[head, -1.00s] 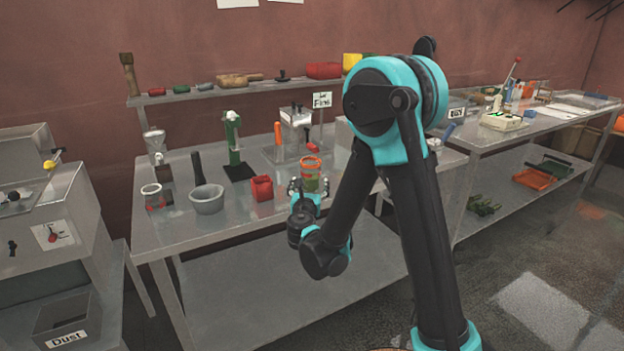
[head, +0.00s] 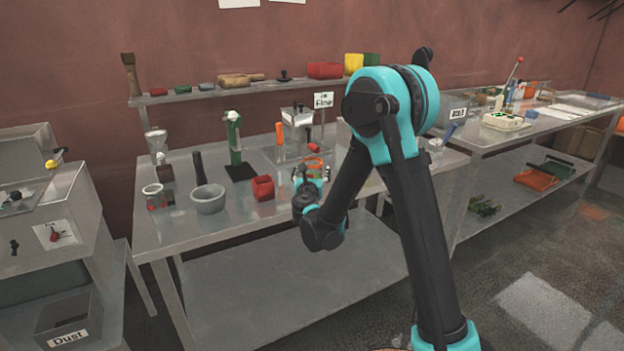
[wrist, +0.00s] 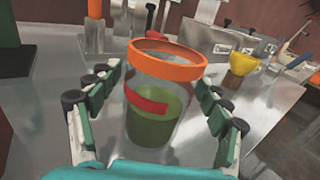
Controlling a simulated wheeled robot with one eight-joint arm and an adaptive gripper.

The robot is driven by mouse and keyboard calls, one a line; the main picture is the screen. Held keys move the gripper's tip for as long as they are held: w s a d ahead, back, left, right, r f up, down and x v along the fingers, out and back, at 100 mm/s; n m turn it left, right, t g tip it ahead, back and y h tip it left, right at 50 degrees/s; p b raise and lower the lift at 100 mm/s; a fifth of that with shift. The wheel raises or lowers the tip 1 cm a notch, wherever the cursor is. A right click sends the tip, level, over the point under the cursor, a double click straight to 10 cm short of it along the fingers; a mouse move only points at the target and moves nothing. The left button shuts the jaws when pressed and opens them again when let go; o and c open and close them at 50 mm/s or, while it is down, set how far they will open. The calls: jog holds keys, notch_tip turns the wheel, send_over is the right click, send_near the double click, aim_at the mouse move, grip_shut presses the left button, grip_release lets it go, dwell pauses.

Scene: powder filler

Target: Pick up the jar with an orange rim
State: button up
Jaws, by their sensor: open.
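The jar with an orange rim (wrist: 155,115) stands upright in the middle of the wrist view. It is clear, with green contents in its lower part and a red mark on its side. In the head view its orange rim (head: 312,164) shows above my gripper, and its lower part is mostly hidden behind the gripper. My gripper (wrist: 157,95) is open, with one finger on each side of the jar. A gap shows between each finger and the glass. In the head view my gripper (head: 311,178) is at the table's front right part.
The metal table (head: 225,225) also bears a red box (head: 263,188), a grey bowl (head: 207,199), another jar (head: 154,196) and a green stand (head: 235,145). A yellow bowl (wrist: 243,63) shows at the right in the wrist view. The table's front is clear.

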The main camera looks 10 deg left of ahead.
jog(key=c, duration=1.4)
jog(key=shift+o, duration=0.2)
jog(key=shift+r, duration=0.1)
